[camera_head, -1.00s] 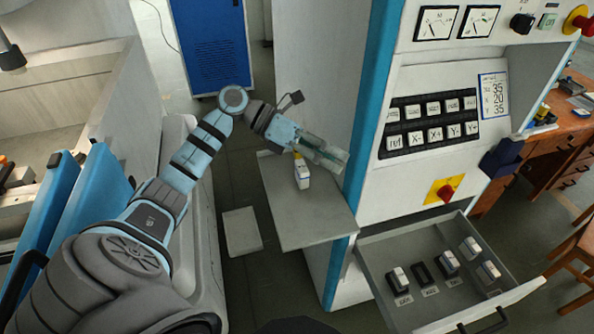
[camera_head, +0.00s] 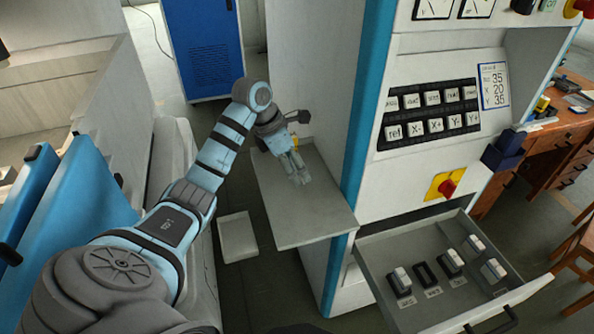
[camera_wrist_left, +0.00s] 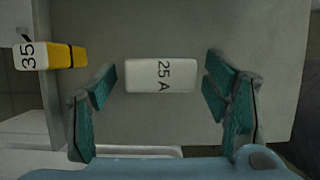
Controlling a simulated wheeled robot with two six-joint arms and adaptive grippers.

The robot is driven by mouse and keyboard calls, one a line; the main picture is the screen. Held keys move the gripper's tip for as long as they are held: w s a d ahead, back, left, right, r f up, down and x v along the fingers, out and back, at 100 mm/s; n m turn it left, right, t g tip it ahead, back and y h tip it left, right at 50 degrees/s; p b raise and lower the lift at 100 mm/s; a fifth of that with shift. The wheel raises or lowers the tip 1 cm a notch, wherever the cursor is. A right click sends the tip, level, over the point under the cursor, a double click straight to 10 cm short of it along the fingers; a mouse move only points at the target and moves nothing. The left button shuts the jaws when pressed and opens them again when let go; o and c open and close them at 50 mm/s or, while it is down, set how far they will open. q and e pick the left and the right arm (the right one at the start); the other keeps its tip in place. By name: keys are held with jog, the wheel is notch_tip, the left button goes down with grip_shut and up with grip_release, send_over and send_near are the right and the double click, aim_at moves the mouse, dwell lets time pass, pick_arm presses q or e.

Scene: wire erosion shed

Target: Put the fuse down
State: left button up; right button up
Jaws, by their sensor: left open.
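A white fuse marked "25 A" (camera_wrist_left: 162,75) sits over the grey shelf in the left wrist view, between my open left fingers (camera_wrist_left: 160,88), with gaps on both sides. Whether it rests flat on the shelf is hard to tell from above. In the head view my left gripper (camera_head: 298,172) points down over the grey shelf (camera_head: 308,225) on the cabinet's side, and the fuse is hidden by it. A white and yellow block marked "35" (camera_wrist_left: 48,56) stands at the left in the wrist view. My right gripper is not in view.
An open drawer (camera_head: 385,303) at the right holds several fuse blocks and one low black socket (camera_head: 428,275). The cabinet's blue edge (camera_head: 352,190) borders the shelf. A button panel (camera_head: 428,115) is above the drawer. The front part of the shelf is clear.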

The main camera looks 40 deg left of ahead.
pick_arm(q)
jog(key=shift+x, duration=0.8)
jog(key=shift+r, duration=0.1)
jog(key=c, duration=1.4)
